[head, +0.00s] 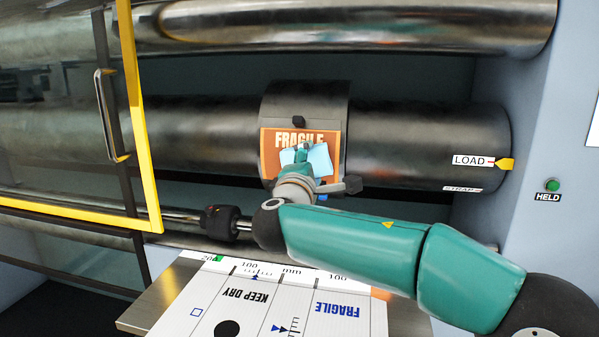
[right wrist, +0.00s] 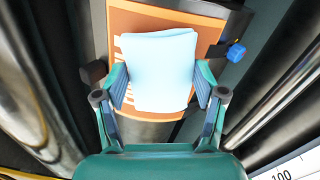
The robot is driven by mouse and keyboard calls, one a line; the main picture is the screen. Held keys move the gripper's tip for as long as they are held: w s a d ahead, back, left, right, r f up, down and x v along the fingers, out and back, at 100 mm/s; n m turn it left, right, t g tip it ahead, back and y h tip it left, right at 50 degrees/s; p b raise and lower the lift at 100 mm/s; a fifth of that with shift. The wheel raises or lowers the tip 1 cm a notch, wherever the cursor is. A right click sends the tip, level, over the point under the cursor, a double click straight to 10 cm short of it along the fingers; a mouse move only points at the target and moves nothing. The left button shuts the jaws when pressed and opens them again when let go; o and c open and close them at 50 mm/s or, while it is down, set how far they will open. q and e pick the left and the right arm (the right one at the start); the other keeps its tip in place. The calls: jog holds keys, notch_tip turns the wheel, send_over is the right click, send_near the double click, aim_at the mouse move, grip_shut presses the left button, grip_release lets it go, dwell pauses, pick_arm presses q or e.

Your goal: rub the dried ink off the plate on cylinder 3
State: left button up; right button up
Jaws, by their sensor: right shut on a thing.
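The cylinder (head: 400,135) is dark metal and lies across the machine. An orange plate (head: 270,160) with "FRAGILE" lettering is strapped on it; the plate also shows in the right wrist view (right wrist: 135,22). My right gripper (head: 303,152) is at the plate, shut on a folded light-blue cloth (right wrist: 158,72). The cloth (head: 320,158) lies over the plate's middle and covers part of the lettering. I cannot tell whether any dried ink is under it. My left gripper is not in view.
A yellow-framed clear guard (head: 150,180) with a handle stands at the left. A "LOAD" label (head: 470,160) and yellow pointer are at the cylinder's right end. A green "HELD" lamp (head: 552,185) is on the right wall. A printed sheet (head: 260,310) lies on the table below.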

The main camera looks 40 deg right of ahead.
jog(key=w+a, duration=0.2)
jog(key=w, duration=0.1)
jog(key=shift+a+r, duration=0.1)
jog(key=shift+a, duration=0.05)
dwell(0.6)
jog(key=shift+b+v, duration=1.35)
jog(key=shift+v, duration=1.45)
